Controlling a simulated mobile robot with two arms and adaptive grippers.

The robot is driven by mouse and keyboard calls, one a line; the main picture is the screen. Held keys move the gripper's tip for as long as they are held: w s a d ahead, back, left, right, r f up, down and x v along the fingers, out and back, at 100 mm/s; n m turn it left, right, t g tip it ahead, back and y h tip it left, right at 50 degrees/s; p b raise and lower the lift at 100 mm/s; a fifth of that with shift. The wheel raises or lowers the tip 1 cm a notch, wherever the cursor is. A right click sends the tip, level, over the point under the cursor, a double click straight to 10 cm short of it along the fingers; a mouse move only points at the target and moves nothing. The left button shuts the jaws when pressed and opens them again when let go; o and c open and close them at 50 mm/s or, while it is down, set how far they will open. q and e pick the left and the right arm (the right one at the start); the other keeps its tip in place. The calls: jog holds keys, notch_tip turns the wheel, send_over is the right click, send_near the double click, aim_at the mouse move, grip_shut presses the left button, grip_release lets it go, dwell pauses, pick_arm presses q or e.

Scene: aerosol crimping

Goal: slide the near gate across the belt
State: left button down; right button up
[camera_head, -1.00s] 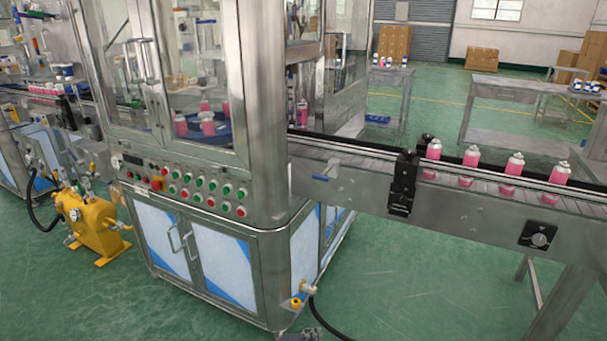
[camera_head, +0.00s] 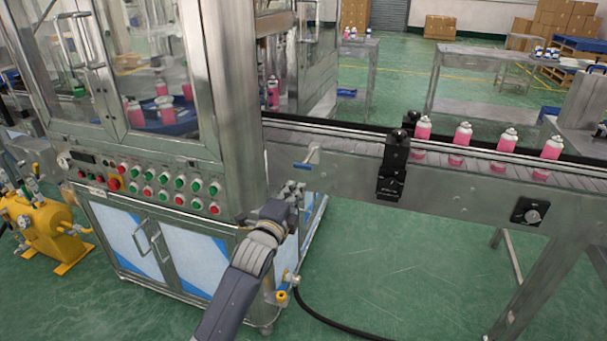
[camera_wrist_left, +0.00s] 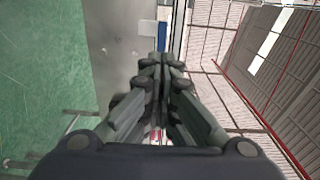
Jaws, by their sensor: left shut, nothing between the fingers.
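The conveyor belt (camera_head: 345,152) runs from the steel machine out to the right. A small blue bar (camera_head: 302,166) sits on its near side wall close to the machine, with a pale upright bracket (camera_head: 314,153) beside it. I take these for the near gate, but they are too small to be sure. A blue piece (camera_wrist_left: 163,33) and a white piece show ahead of the fingers in the left wrist view. My left gripper (camera_head: 294,188) is shut and empty, just below the blue bar and apparently apart from it. My right gripper is not in view.
Several pink cans (camera_head: 462,134) stand in a row on the belt at the right. A black sensor block (camera_head: 392,165) is clamped to the belt's near side. The machine's button panel (camera_head: 150,182) is left of my arm. Open floor lies below the belt.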

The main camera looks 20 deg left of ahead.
aim_at(307, 169)
pick_arm(q)
jog(key=w, duration=0.7)
jog(key=shift+w+d, duration=0.15)
jog(key=shift+w, duration=0.4)
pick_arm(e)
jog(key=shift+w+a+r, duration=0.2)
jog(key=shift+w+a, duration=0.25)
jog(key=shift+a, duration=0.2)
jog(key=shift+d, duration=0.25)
